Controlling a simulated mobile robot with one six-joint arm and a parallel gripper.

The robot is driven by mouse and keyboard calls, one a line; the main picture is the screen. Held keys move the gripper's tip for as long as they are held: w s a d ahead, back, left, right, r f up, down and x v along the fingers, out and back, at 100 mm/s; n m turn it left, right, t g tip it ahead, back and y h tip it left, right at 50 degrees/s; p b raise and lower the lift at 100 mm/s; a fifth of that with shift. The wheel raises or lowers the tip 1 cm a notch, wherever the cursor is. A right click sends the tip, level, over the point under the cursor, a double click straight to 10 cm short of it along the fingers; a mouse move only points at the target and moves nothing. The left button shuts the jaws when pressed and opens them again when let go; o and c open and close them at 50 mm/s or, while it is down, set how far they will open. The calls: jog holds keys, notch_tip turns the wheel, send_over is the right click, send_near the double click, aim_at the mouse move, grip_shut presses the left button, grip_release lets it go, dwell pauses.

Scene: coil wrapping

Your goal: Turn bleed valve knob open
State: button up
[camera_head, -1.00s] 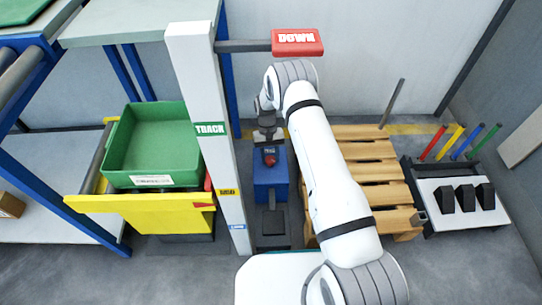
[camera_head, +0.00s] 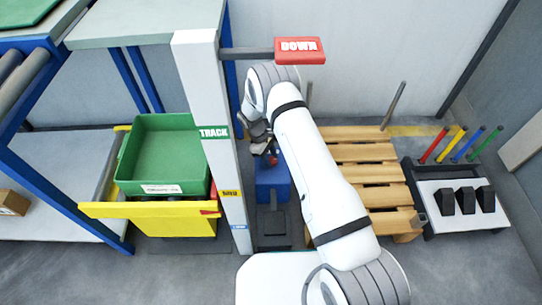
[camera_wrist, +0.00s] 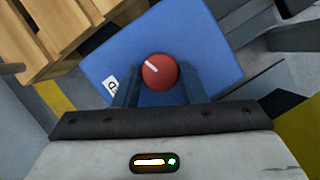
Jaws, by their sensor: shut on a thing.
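The bleed valve knob (camera_wrist: 159,74) is round and red, with a white line on its face pointing up and left in the wrist view. It sits on a blue box (camera_wrist: 205,45) that bears a small white label. My gripper (camera_wrist: 159,83) is shut on the knob, one dark finger on each side. The knob (camera_head: 271,160) shows there as a small red patch, partly hidden by my gripper (camera_head: 263,148).
A white post (camera_head: 208,120) with a TRACK label stands close left, and a red DOWN sign (camera_head: 299,50) extends from it. A green bin (camera_head: 165,155) sits on a yellow cart (camera_head: 150,209). A wooden pallet (camera_head: 365,175) lies to the right.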

jog(key=shift+a+n+t+p, duration=0.1)
jog(key=shift+n+t+p, duration=0.3)
jog(key=shift+n, duration=0.9)
jog(key=o, duration=1)
jog(key=shift+r, duration=0.1)
jog(key=p+v, duration=0.2)
jog(key=v, duration=0.5)
jog(key=shift+s+a+r, duration=0.1)
jog(key=shift+a+r, duration=0.1)
jog(key=shift+r, duration=0.05)
